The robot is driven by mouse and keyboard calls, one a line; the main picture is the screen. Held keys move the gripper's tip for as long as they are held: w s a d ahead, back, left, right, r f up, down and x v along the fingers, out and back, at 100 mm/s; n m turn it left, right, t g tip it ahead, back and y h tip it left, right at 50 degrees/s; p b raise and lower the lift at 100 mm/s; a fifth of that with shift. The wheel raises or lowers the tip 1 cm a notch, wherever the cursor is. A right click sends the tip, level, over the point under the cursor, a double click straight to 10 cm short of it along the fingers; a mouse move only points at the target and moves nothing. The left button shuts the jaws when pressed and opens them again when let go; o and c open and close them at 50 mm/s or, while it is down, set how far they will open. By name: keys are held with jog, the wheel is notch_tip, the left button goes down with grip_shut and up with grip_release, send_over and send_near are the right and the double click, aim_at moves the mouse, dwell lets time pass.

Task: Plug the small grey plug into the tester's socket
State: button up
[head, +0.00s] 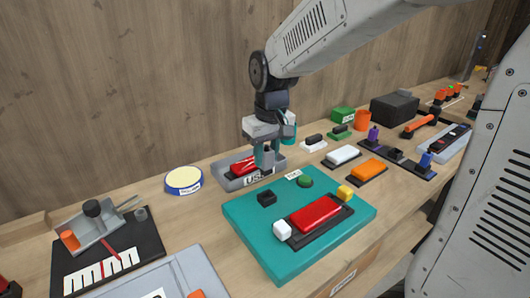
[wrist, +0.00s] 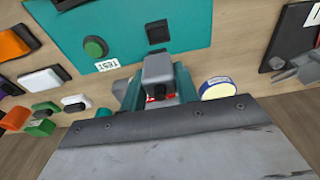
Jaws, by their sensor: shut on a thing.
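My gripper (head: 266,156) is shut on the small grey plug (wrist: 158,69), which sits between its teal fingers in the wrist view. In the head view the plug (head: 268,158) is partly hidden by the fingers. The tester is the teal board (head: 255,235) on the bench. Its black square socket (head: 266,198) is near its far left edge, in front of my gripper and apart from the plug. The socket also shows in the wrist view (wrist: 157,31), beyond the plug. A green button (head: 305,181) is beside the TEST label.
A grey tray (head: 229,183) labelled USED, with a red item, is behind and below my gripper. A yellow-topped round tub (head: 184,180) stands left.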

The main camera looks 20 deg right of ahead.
aim_at(266, 173)
jog(key=shift+s, duration=0.1)
jog(key=shift+f, duration=2.85)
jog(key=shift+f, duration=1.6)
jog(key=o, duration=1.1)
jog(key=shift+c, duration=0.2)
jog(key=r, duration=0.5)
jog(key=s+r, duration=0.1)
jog(key=r, duration=0.1)
jog(key=shift+r, duration=0.3)
